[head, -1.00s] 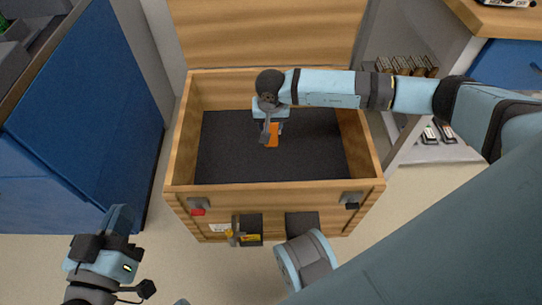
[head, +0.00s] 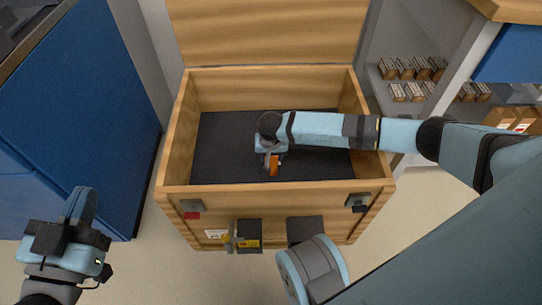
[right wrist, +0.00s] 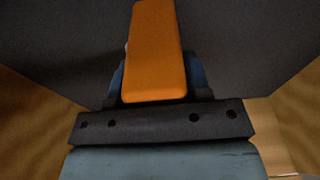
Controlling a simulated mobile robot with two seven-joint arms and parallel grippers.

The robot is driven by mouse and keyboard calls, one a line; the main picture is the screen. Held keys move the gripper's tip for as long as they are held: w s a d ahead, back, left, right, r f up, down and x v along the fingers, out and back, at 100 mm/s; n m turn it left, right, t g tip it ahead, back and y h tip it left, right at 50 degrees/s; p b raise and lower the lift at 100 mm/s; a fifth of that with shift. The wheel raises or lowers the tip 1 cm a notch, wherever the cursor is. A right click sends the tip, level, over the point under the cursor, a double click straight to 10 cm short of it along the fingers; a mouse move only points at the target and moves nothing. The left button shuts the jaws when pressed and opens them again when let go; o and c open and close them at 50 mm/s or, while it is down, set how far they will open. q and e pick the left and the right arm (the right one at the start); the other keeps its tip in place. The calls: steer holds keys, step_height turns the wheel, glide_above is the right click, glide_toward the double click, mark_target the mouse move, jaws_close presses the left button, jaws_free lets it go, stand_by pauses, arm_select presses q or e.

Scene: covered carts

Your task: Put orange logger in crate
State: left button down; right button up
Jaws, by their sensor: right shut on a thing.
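The orange logger (head: 273,166) is small and bright orange. My right gripper (head: 271,160) is shut on it and holds it inside the wooden crate (head: 168,170). In the right wrist view the orange logger (right wrist: 155,50) sticks out between the fingers, over the crate's dark floor. I cannot tell whether it touches that floor. The crate is open, with its lid raised at the back and a dark lining. My left gripper (head: 72,215) is outside the crate at the lower left; its finger gap is not clear.
A blue cabinet (head: 80,120) stands left of the crate. Shelves with several small boxes (head: 410,70) are at the right. The crate's front has latches (head: 357,202) and a yellow-tagged padlock (head: 230,240). The crate's floor around the logger looks bare.

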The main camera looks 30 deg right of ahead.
steer(key=shift+r, duration=0.15)
steer(key=o, duration=1.1)
